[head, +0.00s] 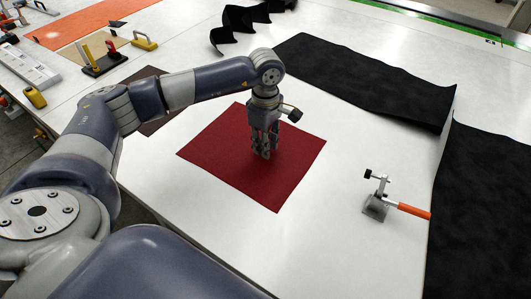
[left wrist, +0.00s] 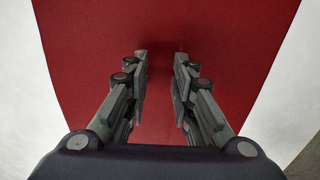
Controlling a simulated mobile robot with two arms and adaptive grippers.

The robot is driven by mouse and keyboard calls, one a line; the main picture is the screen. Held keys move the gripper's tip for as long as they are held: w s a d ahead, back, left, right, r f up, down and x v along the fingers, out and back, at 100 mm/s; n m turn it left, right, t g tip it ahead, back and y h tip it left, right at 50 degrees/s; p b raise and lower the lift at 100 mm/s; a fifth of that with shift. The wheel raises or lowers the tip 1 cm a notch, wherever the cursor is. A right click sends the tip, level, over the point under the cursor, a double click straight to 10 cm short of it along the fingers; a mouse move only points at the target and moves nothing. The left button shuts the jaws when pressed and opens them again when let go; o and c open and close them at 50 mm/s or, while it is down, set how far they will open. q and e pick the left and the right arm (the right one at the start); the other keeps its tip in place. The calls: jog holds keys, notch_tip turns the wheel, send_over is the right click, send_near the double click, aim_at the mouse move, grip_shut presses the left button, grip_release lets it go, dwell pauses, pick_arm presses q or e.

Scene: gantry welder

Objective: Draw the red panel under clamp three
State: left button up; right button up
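The red panel (head: 224,148) lies flat on the white table, in the middle of the head view. It also fills most of the left wrist view (left wrist: 230,40). My left gripper (head: 265,154) points straight down over the middle of the panel, with its fingertips at or just above the surface; contact is not clear. In the left wrist view its fingers (left wrist: 161,58) stand apart with only red panel showing between them. A toggle clamp (head: 376,204) with an orange handle stands right of the panel, apart from it; no number is readable. My right gripper is not in view.
Black sheets (head: 365,80) (head: 485,210) lie behind and right of the clamp. Curled black pieces (head: 240,22) stand at the back. A dark brown sheet (head: 148,126) lies partly under my left arm. Yellow-handled tools (head: 100,56) sit at the far left. The table between panel and clamp is clear.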

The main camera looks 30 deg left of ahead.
aim_at(311, 175)
pick_arm(q)
jog(key=shift+f, duration=0.15)
jog(key=shift+f+b, duration=0.45)
jog(key=shift+b, duration=0.1)
jog(key=shift+d, duration=0.1)
jog(key=shift+d, duration=2.35)
jog(key=shift+s+d+b, duration=0.15)
jog(key=shift+d+b, duration=0.6)
jog(key=shift+d, duration=3.9)
notch_tip(311, 175, up, 6)
jog(key=p, duration=0.2)
jog(key=shift+r+p, duration=0.2)
jog(key=shift+p, duration=0.2)
jog(key=shift+r, duration=0.4)
